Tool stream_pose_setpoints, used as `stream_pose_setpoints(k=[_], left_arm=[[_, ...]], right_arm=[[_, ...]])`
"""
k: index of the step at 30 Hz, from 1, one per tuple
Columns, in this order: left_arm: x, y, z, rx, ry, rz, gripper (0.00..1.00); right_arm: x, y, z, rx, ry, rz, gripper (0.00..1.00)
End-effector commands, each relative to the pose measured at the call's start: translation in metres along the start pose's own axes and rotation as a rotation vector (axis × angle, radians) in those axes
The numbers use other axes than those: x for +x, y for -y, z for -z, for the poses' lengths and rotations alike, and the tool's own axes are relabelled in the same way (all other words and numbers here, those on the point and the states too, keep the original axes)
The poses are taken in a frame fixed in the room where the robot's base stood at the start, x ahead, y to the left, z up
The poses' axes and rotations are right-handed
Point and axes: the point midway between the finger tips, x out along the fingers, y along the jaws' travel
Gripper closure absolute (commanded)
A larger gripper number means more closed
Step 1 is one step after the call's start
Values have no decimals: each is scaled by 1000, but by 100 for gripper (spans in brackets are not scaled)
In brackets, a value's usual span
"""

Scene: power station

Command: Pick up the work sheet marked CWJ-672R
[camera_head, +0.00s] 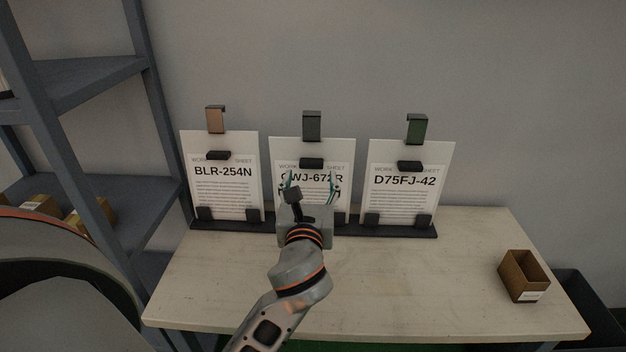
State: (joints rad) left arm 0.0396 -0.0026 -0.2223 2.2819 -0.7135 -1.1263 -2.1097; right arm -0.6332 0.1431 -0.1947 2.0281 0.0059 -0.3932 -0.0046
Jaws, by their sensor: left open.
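The gripper body and wrist hide the lower part of this sheet. I cannot tell whether the fingers touch it. My right gripper is not in view.
Sheet BLR-254N (225,185) stands to the left and sheet D75FJ-42 (405,190) to the right, in the same dark rack (390,231). A small brown box (524,277) sits at the right of the table (420,290). Grey shelving (85,84) rises at the left.

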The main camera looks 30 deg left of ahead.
Motion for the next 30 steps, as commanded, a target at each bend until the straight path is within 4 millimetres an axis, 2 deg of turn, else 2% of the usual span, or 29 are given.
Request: stream_pose_setpoints(k=[6, 9, 17, 18, 24, 25, 30], left_arm=[[32, -1, -1, 0, -1, 1, 42], [41, -1, -1, -1, -1, 0, 42], [44, -1, -1, -1, -2, 2, 42], [44, -1, -1, -2, -2, 2, 44], [44, -1, -1, -2, -2, 2, 96], [44, -1, -1, -2, -2, 2, 100], [44, -1, -2, -2, 0, 2, 100]], right_arm=[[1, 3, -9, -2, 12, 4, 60], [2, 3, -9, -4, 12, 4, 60], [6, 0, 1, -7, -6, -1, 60], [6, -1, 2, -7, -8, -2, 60], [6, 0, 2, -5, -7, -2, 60], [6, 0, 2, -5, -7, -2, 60], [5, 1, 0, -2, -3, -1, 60]])
